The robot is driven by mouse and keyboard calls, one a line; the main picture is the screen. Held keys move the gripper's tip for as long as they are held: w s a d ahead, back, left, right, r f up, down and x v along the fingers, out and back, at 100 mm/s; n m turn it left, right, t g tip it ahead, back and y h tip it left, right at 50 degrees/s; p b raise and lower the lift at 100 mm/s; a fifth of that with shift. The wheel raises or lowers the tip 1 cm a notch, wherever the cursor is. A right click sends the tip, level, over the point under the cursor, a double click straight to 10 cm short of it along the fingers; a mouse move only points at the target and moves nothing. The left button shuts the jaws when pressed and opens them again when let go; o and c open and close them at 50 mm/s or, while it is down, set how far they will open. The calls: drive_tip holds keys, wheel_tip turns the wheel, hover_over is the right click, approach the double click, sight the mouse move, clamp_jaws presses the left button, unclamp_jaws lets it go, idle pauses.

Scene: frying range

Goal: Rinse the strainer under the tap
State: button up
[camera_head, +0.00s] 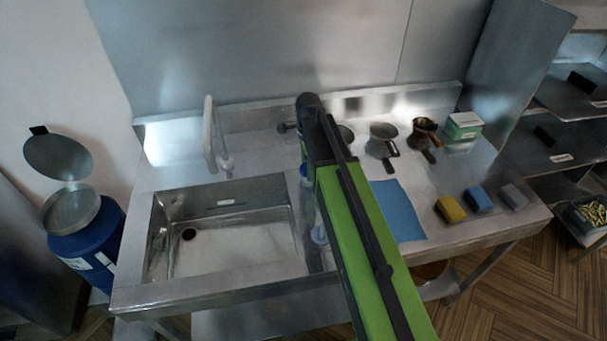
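The tap (209,135) is a pale upright spout at the back edge of the sink (215,262). The basin looks empty, with a dark drain at its back left; I cannot tell whether water runs. Several small dark or metal vessels with handles stand at the back right of the counter, among them a round metal one (383,132) and a brownish one (426,125). Another is partly hidden by my arm. I cannot tell which, if any, is the strainer. My green and black arm reaches up across the counter right of the sink. My gripper's fingers do not show.
A blue cloth (397,210) lies right of my arm. Yellow (450,209), blue (478,199) and grey (513,196) blocks line the right front. A green-white box (463,125) stands behind. A blue bin (88,245) stands left; shelves (560,105) stand right.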

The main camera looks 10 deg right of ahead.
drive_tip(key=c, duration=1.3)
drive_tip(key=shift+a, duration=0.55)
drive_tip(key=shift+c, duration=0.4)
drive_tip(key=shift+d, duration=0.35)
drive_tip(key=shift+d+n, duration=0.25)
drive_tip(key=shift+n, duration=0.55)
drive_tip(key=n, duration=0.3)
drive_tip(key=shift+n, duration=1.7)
